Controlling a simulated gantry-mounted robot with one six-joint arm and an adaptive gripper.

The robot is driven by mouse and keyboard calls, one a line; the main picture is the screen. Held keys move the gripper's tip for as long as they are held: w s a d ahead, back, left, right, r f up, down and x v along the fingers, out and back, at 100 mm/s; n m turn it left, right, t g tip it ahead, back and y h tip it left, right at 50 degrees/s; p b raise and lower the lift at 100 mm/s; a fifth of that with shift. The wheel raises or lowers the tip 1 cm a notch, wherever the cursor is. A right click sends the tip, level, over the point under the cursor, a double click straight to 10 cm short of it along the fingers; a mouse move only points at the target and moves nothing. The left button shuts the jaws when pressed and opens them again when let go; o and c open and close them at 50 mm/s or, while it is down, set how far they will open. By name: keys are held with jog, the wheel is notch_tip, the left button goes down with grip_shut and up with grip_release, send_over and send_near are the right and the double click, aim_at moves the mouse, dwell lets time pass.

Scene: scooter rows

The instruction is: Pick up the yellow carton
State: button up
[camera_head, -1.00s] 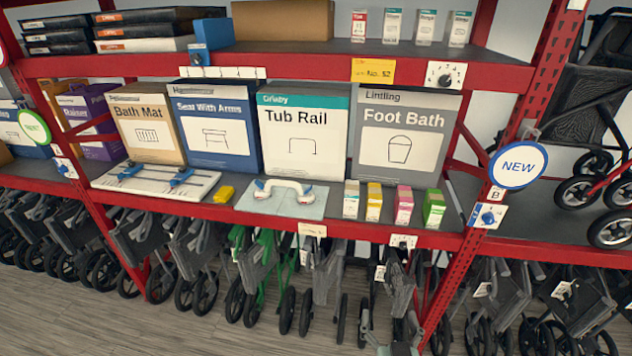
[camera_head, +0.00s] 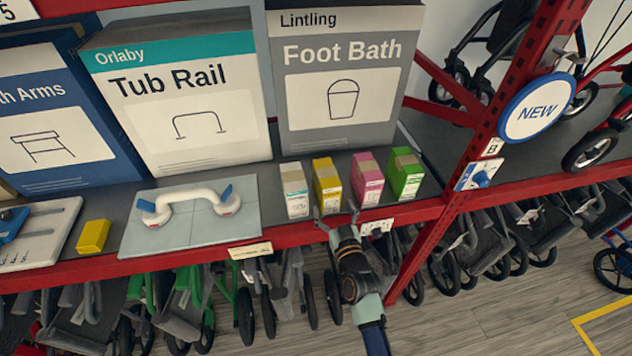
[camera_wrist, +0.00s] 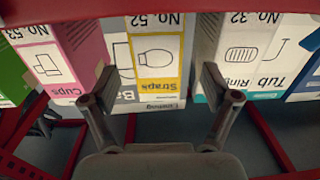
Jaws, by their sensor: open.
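The yellow carton (camera_head: 326,188) stands upright on the dark shelf near its front edge, between a white carton (camera_head: 296,190) and a pink carton (camera_head: 367,182). In the wrist view the yellow carton (camera_wrist: 156,65) appears upside down, marked "Straps" and "No. 52", centred between my two fingers. My gripper (camera_head: 338,216) is in front of the shelf edge, just before the yellow carton. It is open and empty; in the wrist view its fingers (camera_wrist: 158,82) are spread wide, apparently short of the carton. Its arm comes up from below.
A green carton (camera_head: 405,176) stands right of the pink one. A large Foot Bath box (camera_head: 345,130) is behind the row. A tub rail (camera_head: 190,204) lies on a panel to the left. The red shelf edge (camera_head: 200,254) and red post (camera_head: 500,130) are close by.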

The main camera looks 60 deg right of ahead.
jog(key=shift+x, duration=1)
jog(key=shift+w+d, duration=0.1)
jog(key=shift+d, duration=0.05)
jog(key=b+x, duration=0.1)
jog(key=x, duration=0.3)
jog(key=shift+w+d+f+b, duration=0.1)
jog(key=shift+w+d+b, duration=0.1)
jog(key=shift+d+b, duration=0.2)
jog(key=c, duration=1.4)
notch_tip(320, 180, up, 20)
jog(key=p, duration=0.7)
jog(key=shift+p, duration=0.4)
